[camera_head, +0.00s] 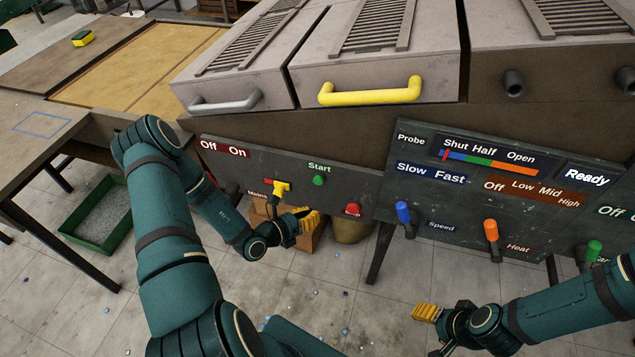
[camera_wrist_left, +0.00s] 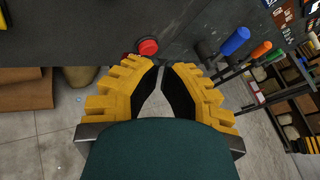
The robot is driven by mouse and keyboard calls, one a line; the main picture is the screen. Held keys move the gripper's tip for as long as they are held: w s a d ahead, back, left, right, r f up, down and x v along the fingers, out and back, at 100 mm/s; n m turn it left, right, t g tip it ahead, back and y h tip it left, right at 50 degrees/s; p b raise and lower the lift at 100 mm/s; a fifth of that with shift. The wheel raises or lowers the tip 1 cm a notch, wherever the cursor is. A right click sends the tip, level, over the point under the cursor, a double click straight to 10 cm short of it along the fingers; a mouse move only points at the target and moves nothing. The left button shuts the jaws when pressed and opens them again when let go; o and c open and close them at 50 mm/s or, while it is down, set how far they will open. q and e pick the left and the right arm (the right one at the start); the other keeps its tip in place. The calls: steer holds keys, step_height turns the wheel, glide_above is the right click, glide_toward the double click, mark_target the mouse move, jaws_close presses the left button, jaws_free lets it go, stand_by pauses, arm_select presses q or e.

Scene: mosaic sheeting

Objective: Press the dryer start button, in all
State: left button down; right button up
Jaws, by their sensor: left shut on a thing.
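The green Start button (camera_head: 319,180) is on the dark control panel (camera_head: 262,170), under the word "Start". My left gripper (camera_head: 312,218) is below it and left of the red button (camera_head: 352,210). In the left wrist view, the yellow fingers (camera_wrist_left: 160,66) converge at their tips, with no object visible between them. The red button (camera_wrist_left: 148,46) is just beyond the tips; the green button does not show there. My right gripper (camera_head: 428,313) is low at the right, away from the panels; its jaw opening is unclear.
A yellow mains lever (camera_head: 280,188) is left of the Start button. Blue (camera_head: 403,212), orange (camera_head: 491,230) and green (camera_head: 593,250) levers stick out at the right. A box and a bucket (camera_head: 351,230) stand below.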

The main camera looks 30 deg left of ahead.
mark_target(318, 180)
arm_select(q)
steer(key=w+a+b, duration=0.1)
steer(key=w+b, duration=0.1)
steer(key=w, duration=0.6)
steer(key=shift+a, duration=0.4)
steer(key=shift+w, duration=0.15)
stand_by(1.0)
steer(key=shift+w+a, duration=0.1)
steer(key=shift+w, duration=0.2)
steer(key=shift+w+a+b, duration=0.15)
steer(key=shift+w+b, duration=0.2)
steer(key=shift+w, duration=0.15)
stand_by(0.8)
steer(key=shift+s, duration=0.1)
steer(key=shift+s+d+p, duration=0.25)
steer(key=shift+s+p, duration=0.2)
steer(key=shift+s, duration=0.4)
